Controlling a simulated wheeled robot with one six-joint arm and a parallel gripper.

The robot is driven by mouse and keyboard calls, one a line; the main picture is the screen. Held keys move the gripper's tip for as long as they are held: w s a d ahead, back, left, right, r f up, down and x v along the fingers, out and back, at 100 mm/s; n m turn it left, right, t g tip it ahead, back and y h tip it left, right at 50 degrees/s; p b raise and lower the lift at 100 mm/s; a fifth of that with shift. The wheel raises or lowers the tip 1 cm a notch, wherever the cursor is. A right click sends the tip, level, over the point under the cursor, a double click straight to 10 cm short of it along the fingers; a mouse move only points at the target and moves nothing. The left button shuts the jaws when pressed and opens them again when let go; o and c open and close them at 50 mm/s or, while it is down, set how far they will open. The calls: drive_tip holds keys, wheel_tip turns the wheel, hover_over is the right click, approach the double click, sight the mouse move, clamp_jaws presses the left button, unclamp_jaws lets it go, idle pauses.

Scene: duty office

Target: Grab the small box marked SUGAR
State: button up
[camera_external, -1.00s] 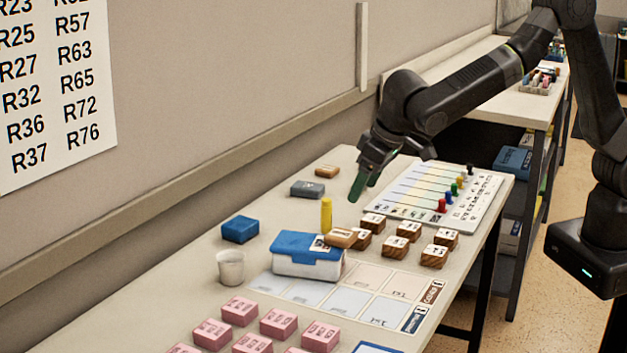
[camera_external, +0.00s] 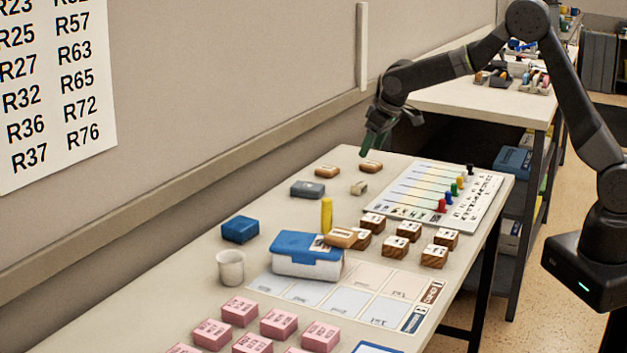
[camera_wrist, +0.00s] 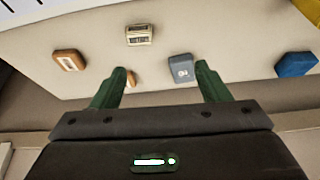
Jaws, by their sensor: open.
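No label reading SUGAR is legible, so I cannot tell which small box it is. Candidates at the table's far end are an orange-brown box (camera_external: 371,167) with a pale label, also in the wrist view (camera_wrist: 70,60), a second brown box (camera_external: 327,171), a beige box (camera_external: 359,187), also in the wrist view (camera_wrist: 139,35), and a grey-blue box (camera_external: 308,188), also in the wrist view (camera_wrist: 180,67). My gripper (camera_external: 374,145) is open and empty above the far edge. In the wrist view its green left finger (camera_wrist: 160,72) partly hides the second brown box (camera_wrist: 130,78).
A yellow cylinder (camera_external: 326,215), blue box (camera_external: 240,229), white cup (camera_external: 230,267) and blue-lidded case (camera_external: 306,262) with a brown box on it stand nearer. Wooden cubes (camera_external: 408,231) and a board with coloured pegs (camera_external: 430,192) lie right.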

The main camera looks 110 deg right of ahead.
drive_tip(key=s+d, duration=0.2)
drive_tip(key=p, duration=0.1)
hover_over(360, 183)
drive_tip(key=a, duration=0.2)
drive_tip(key=f, duration=0.8)
drive_tip(key=shift+s+f, duration=0.15)
drive_tip(key=shift+s, duration=0.2)
drive_tip(key=shift+s+p+x, duration=0.2)
drive_tip(key=shift+p+x, duration=0.2)
drive_tip(key=shift+x, duration=0.85)
drive_tip(key=shift+s+p+x, duration=0.2)
drive_tip(key=shift+p+x, duration=0.15)
drive_tip(key=shift+x, duration=0.95)
drive_tip(key=shift+f, duration=0.1)
drive_tip(key=c, duration=1.1)
drive_tip(key=shift+o, duration=0.2)
